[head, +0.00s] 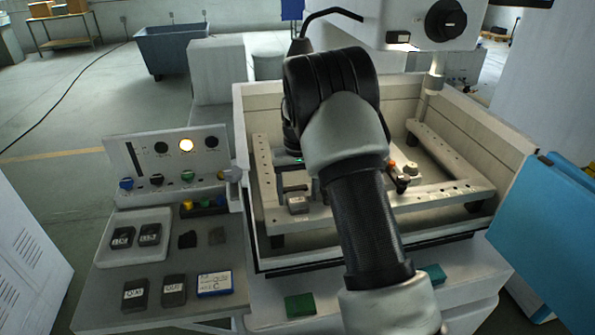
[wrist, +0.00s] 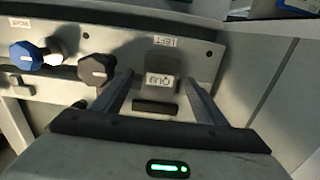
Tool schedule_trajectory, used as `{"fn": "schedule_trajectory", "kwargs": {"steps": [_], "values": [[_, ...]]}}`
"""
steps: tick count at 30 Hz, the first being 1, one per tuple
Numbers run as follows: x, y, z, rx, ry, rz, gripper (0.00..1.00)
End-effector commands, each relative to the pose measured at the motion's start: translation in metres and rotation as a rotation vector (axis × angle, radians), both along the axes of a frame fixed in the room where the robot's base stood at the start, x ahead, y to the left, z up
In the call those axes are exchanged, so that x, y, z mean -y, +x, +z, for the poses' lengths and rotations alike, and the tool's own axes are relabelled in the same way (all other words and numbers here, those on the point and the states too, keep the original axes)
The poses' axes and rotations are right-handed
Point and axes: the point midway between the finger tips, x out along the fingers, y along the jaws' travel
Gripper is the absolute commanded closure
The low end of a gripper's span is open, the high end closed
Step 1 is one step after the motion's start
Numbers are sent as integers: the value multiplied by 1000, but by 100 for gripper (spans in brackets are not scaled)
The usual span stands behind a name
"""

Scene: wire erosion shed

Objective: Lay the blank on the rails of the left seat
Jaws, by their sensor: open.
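A dark grey blank with a pale lettered label (wrist: 160,80) sits at the seat marked LEFT (wrist: 165,41) in the wrist view. It is between the spread fingers of my gripper (wrist: 158,95), with a gap visible on both sides. The gripper is open. In the head view the blank (head: 298,204) shows on the left of the frame inside the machine tank, below my gripper (head: 295,184). The rails under the blank are mostly hidden, so I cannot tell exactly how it rests on them. A dark knob (wrist: 97,68) stands left of the blank.
A blue knob (wrist: 26,55) is further left, by the other label. The tank wall (head: 243,120) surrounds the frame. A side shelf (head: 205,257) carries a white tray (head: 136,255), other labelled dark blocks (head: 174,290) and a card (head: 214,284). A blue panel (head: 550,230) stands at right.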

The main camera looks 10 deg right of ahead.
Motion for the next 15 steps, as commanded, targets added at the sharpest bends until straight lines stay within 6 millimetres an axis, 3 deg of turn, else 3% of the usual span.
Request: {"fn": "schedule_trajectory", "kwargs": {"steps": [15], "values": [[0, 2, 120, 6, 1, 0, 34]]}}
